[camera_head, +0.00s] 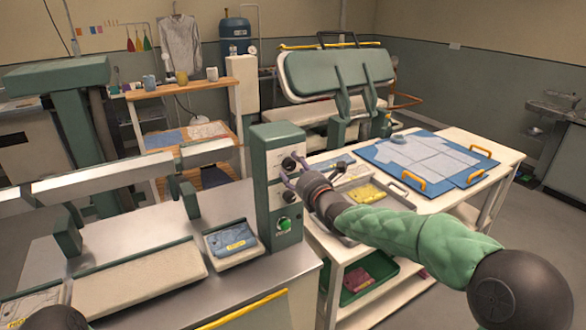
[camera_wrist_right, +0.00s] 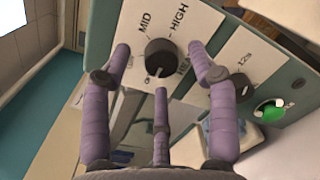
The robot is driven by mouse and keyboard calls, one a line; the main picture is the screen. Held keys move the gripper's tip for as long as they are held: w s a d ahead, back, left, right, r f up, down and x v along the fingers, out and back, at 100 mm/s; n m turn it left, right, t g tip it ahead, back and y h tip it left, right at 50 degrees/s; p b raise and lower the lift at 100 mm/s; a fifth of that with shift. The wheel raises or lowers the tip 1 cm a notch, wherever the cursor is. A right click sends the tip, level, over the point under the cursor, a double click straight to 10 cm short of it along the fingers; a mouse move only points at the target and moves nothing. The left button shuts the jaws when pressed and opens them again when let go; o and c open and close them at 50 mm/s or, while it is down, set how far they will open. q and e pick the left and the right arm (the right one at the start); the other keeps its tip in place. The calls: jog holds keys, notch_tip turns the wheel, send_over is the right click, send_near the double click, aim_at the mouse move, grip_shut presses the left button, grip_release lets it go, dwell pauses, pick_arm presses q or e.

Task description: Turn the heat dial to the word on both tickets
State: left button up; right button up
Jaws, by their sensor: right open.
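The heat dial (camera_wrist_right: 160,58) is a black knob on a pale panel in the right wrist view, with MID and HIGH printed above it. My left gripper is out of view.
A second knob (camera_wrist_right: 240,86) marked 12s and a green button (camera_wrist_right: 268,110) sit beside the dial. A press with a pale board (camera_head: 150,278) stands left. A white cart (camera_head: 470,205) with a blue mat stands right. Open floor lies at far right.

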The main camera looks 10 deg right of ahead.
jog(key=shift+x, duration=0.85)
jog(key=c, duration=1.1)
jog(key=shift+r, duration=0.1)
jog(key=shift+c, duration=0.2)
